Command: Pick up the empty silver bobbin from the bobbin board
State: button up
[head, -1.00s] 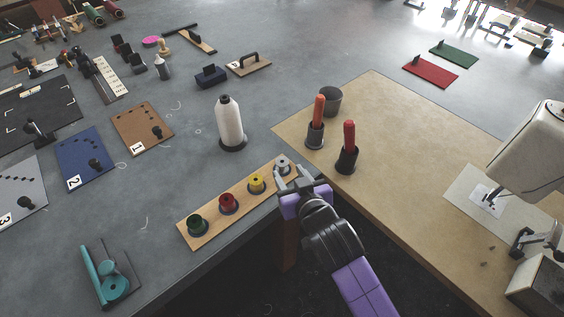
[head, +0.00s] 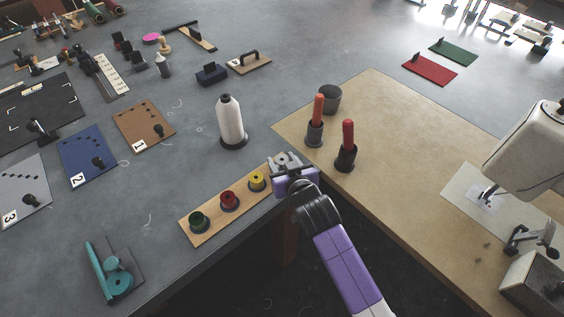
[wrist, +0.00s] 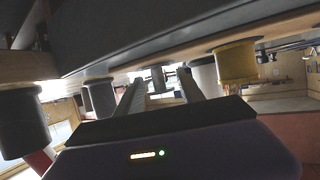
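The bobbin board (head: 212,226) is a wooden strip along the table's front edge, with green, red and yellow bobbins on it. The silver bobbin (head: 283,158) is at its right end, partly hidden by my gripper (head: 286,162). My gripper is low at that end, with its fingers around the bobbin's place. In the wrist view, which looks upside down, the two fingers (wrist: 160,86) are apart. A small grey bobbin-like shape (wrist: 157,79) shows between them, with gaps at its sides. Contact is not visible.
The yellow bobbin (head: 257,181) stands close left of my gripper. A white thread cone (head: 230,122) stands behind the board. Two dark cups with red sticks (head: 346,151) (head: 316,124) stand on the tan table at the right. A teal device (head: 115,271) lies front left.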

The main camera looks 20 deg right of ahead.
grip_shut()
